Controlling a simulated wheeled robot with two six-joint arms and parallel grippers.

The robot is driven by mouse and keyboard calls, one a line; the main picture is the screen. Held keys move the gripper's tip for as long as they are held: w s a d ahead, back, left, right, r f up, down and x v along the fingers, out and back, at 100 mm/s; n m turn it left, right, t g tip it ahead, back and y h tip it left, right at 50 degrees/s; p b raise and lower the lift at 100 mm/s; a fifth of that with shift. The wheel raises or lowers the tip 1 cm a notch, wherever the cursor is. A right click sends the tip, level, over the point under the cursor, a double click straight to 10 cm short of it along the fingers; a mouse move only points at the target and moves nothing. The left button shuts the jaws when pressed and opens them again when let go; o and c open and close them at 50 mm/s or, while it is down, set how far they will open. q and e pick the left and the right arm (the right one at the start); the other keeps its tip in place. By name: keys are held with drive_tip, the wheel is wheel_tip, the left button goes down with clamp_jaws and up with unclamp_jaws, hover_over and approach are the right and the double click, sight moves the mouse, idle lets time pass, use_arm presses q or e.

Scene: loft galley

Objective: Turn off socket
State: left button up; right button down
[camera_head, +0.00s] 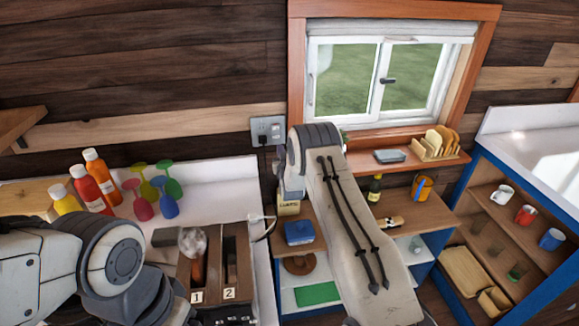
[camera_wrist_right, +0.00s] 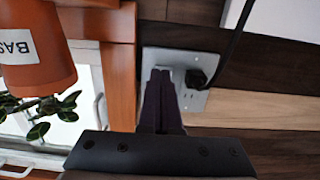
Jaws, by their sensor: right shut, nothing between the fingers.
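The socket (camera_head: 261,124) is a grey wall plate left of the window in the head view, with a dark plug in its lower part. In the right wrist view the plate (camera_wrist_right: 196,103) shows close ahead, with the black plug (camera_wrist_right: 198,78) and its cord. My right gripper (camera_wrist_right: 161,72) is shut and empty, its dark fingers overlapping the plate beside the plug. The fingers hide part of the plate, including much of the switch area. I cannot tell whether they touch it. In the head view my right arm hides most of the gripper. My left gripper is not in view.
An orange pot labelled BAS (camera_wrist_right: 38,50) with a plant is close to the right gripper. The counter holds bottles (camera_head: 98,172), coloured glasses (camera_head: 164,207) and a slotted appliance marked 1 and 2 (camera_head: 238,268). The window frame (camera_head: 296,70) borders the socket.

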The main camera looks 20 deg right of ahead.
drive_tip(key=f+b+v, duration=0.2)
drive_tip(key=b+v, duration=0.2)
drive_tip(key=v, duration=0.5)
drive_tip(key=shift+s+a, duration=0.35)
drive_tip(key=shift+s, duration=0.05)
